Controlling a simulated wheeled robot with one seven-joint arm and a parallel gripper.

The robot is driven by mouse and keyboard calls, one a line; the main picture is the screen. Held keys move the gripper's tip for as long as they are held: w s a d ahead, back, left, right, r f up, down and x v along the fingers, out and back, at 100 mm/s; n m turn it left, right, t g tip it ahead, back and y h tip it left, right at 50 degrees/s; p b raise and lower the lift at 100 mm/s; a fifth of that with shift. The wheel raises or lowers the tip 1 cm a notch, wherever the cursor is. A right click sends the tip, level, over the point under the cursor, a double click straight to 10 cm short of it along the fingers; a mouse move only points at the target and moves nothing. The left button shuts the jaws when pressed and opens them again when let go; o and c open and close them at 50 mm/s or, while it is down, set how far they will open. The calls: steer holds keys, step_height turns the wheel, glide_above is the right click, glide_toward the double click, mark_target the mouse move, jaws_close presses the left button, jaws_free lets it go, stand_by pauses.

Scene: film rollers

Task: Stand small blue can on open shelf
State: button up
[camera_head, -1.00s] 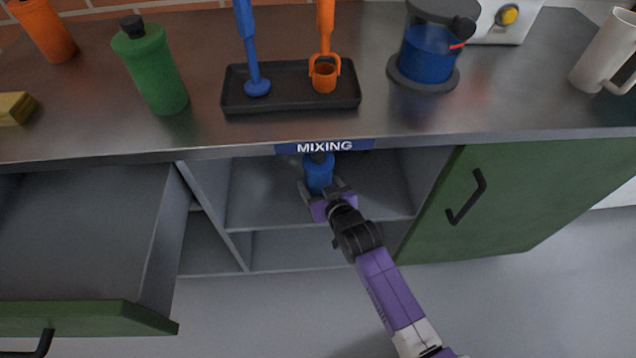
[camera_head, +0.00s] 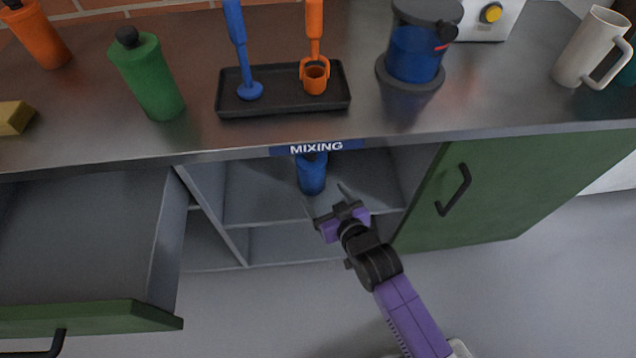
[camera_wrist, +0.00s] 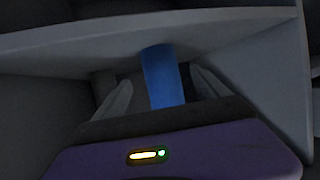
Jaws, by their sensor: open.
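The small blue can (camera_head: 311,177) stands upright on the open shelf (camera_head: 262,196) under the counter, below the MIXING label, which hides its top. My gripper (camera_head: 324,197) is open in front of the can, its fingers apart and clear of it in the head view.
An open drawer (camera_head: 85,230) juts out at left, and a closed green door (camera_head: 500,190) is at right. The counter above holds a green bottle (camera_head: 150,80), a black tray (camera_head: 283,104) with tools, a blue-filled jar (camera_head: 415,60) and a white mug (camera_head: 588,50).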

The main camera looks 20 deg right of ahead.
steer(key=shift+v, duration=1)
steer(key=shift+s+r, duration=0.1)
steer(key=shift+s, duration=0.1)
steer(key=f+v, duration=0.1)
steer(key=v, duration=2.7)
steer(key=s+r+t, duration=0.1)
steer(key=s+r, duration=0.5)
steer(key=r, duration=0.2)
steer(key=shift+s+r, duration=0.35)
steer(key=shift+d, duration=0.1)
